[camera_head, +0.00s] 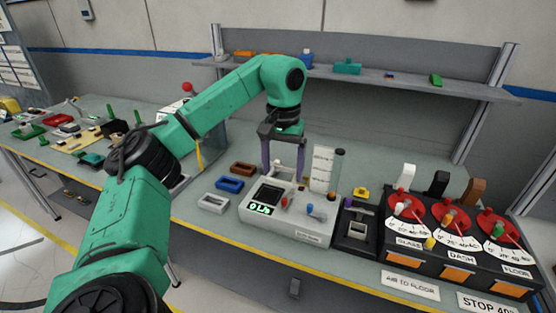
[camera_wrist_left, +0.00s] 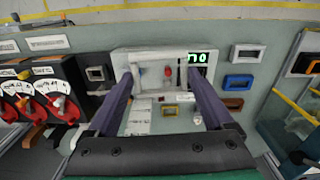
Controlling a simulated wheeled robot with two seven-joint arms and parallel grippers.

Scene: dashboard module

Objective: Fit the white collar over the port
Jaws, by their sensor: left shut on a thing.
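My left gripper (camera_head: 284,172) points down over the back of the white module, its two purple fingers apart and shut on a small pale piece (camera_head: 283,173). A black unit (camera_head: 354,230) carries a pale framed opening, possibly the port (camera_head: 357,229). My right gripper is not in view.
The white module (camera_head: 310,232) has a lit display, red lever and blue knob. Blue (camera_head: 229,184) and brown (camera_head: 243,169) frames lie beside the white one. The dial panel (camera_head: 450,240) fills the right.

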